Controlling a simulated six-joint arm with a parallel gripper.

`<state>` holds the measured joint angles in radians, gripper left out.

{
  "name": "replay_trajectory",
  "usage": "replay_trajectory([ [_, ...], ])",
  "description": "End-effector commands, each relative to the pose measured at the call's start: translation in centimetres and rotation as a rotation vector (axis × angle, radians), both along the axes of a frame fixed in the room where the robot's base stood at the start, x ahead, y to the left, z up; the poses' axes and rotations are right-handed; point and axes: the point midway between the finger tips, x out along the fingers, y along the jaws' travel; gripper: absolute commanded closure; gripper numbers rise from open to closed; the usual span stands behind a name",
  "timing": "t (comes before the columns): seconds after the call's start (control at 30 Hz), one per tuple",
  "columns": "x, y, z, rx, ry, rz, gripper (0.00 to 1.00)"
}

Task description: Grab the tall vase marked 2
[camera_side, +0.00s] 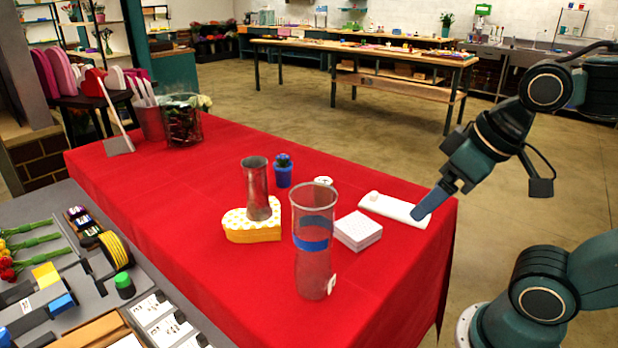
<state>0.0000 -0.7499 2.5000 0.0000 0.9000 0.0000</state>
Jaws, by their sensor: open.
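A tall clear glass vase (312,264) with a blue band stands upright near the front of the red-covered table (220,190). A small white tag (331,285) sits at its lower right; I cannot read its mark. A shorter grey metal vase (257,185) stands upright at the yellow heart-shaped box (252,231), to the left. I cannot tell whether it is on the box or behind it. My gripper (424,211) is open and empty at the table's right end, pointing down-left, apart from the glass vase and to its right.
A white square box (358,231) is right of the glass vase. A rolled white paper (394,209) lies beyond it, close to my gripper in the picture. A small blue pot (283,175) and a round white tag (323,181) stand behind.

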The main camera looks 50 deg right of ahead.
Motion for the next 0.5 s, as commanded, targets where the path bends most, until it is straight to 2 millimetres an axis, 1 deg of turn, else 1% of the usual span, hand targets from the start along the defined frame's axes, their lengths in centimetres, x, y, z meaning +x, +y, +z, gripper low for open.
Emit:
replay_trajectory([
  [0.27,0.3,0.1,0.3,0.016,0.007,-0.023,0.17],
  [0.37,0.7,0.3,0.7,0.042,0.024,-0.064,0.17],
  [0.5,1.7,0.8,1.7,0.101,0.058,-0.164,0.17],
])
